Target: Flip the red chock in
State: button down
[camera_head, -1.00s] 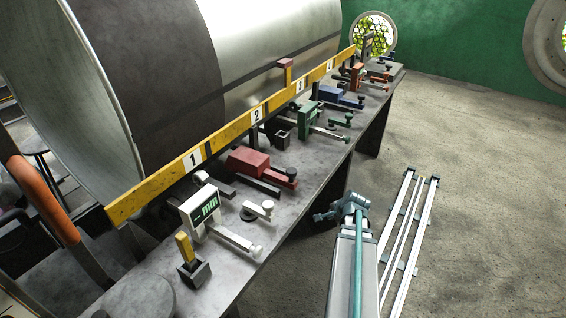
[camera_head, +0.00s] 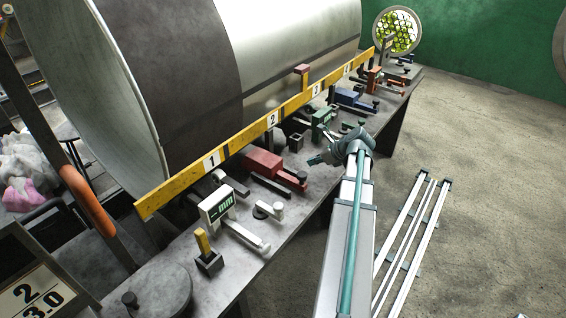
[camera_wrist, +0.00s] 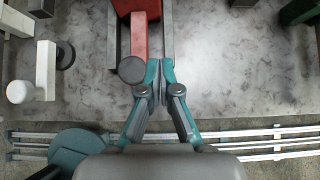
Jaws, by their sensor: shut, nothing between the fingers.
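The red chock (camera_head: 263,164) sits on the grey bench below the yellow numbered rail, a little right of the number 1. My gripper (camera_head: 312,160) is over the bench's front edge, to the right of the chock. In the wrist view my gripper (camera_wrist: 159,68) is shut and empty, its fingertips just right of the knob; I cannot tell whether they touch.
The white gauge (camera_head: 217,205) and its white handle stand left of the chock. A green device (camera_head: 322,124) stands to the right. The yellow rail (camera_head: 180,187) and large drum (camera_head: 190,80) bound the back.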

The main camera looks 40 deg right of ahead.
aim_at(283, 166)
jog(key=shift+f, duration=0.1)
jog(key=p+x, duration=0.2)
jog(key=x, duration=0.7)
jog(key=shift+w+d+p, duration=0.1)
jog(key=shift+w+p, duration=0.05)
jog(key=shift+p, duration=0.2)
jog(key=w, duration=0.1)
jog(key=w+a+p, duration=0.1)
jog(key=w, duration=0.1)
jog(key=shift+w+f, duration=0.1)
jog(key=shift+f, duration=0.05)
jog(key=shift+w+a+f+p, duration=0.15)
jog(key=shift+w+p, duration=0.2)
jog(key=shift+w, duration=0.2)
